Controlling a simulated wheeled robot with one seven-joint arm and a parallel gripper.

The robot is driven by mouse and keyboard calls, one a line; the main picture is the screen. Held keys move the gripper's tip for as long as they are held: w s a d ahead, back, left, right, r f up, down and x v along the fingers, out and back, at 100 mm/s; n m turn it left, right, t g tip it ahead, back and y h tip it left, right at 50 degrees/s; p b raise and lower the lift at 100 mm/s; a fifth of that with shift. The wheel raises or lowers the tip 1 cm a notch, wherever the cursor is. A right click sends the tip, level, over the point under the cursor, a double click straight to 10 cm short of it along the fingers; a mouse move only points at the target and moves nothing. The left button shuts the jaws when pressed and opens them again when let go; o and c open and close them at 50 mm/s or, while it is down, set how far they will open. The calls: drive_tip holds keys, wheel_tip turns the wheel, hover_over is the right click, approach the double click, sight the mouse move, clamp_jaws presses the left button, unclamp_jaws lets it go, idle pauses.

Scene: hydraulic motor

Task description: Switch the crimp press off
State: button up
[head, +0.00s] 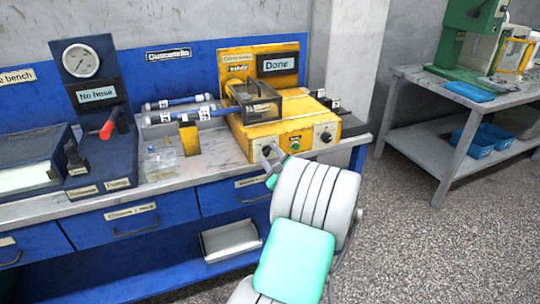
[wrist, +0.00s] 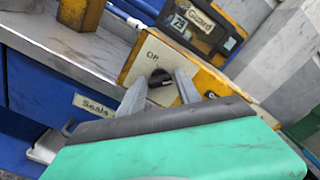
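The crimp press (head: 272,110) is a yellow machine on the bench, with a sign reading "Done" above it. Its front panel carries a green button (head: 295,143) and a white-plated dial (head: 326,136) on the right. My gripper (head: 270,152) is at the left part of this front. In the wrist view, a black knob (wrist: 160,78) on a white plate shows between the tips of my gripper (wrist: 160,88). The fingers are apart, one on each side of the knob; I cannot tell if they touch it. The plate's lettering is partly unreadable.
A pump stand with a gauge (head: 81,61), a "No hose" sign and a red handle (head: 107,130) stands left. Labelled hoses (head: 180,108) lie behind a clear box (head: 160,163). Blue drawers (head: 120,222) sit below. A grey table (head: 440,140) with a green machine stands right.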

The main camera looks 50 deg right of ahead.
clamp_jaws()
drive_tip(key=shift+f+n, duration=0.1)
drive_tip(key=shift+n, duration=0.2)
drive_tip(key=n+b, duration=0.3)
drive_tip(key=n, duration=0.1)
drive_tip(key=shift+f, duration=0.1)
drive_tip(key=n+b, duration=0.4)
drive_tip(key=n, duration=0.1)
drive_tip(key=shift+f+n, duration=0.1)
drive_tip(key=shift+n, duration=0.3)
drive_tip(key=n+b, duration=0.5)
drive_tip(key=b, duration=0.1)
drive_tip(key=shift+r+n+b, duration=0.2)
drive_tip(key=shift+n+b, duration=0.95)
drive_tip(key=shift+n, duration=0.25)
